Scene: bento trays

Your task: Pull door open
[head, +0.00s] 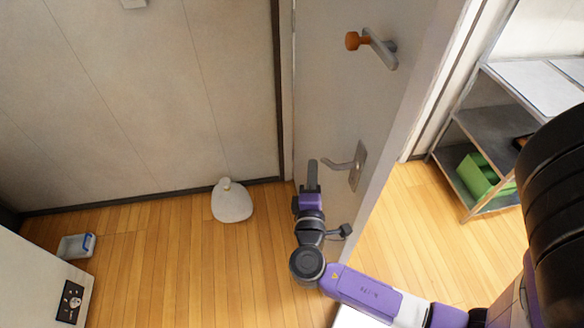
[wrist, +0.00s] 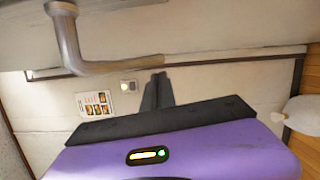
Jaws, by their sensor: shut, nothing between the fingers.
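The door (head: 335,105) is a pale grey panel standing ajar, with a gap on its right through which another room shows. Its metal lever handle (head: 344,164) sits on a plate near the door's edge. The lever also shows in the wrist view (wrist: 110,67), at the upper left. A second bar with an orange knob (head: 356,40) is higher on the door. My gripper (head: 312,163) is shut and empty, just left of the lever tip in the head view. In the wrist view its fingers (wrist: 158,80) are together, below and beside the lever tip, apparently apart from it.
A white sack-like object (head: 231,202) stands on the wooden floor by the wall. A small tray (head: 76,246) lies at the far left. Beyond the door is a shelf (head: 490,130) with a green box (head: 477,175).

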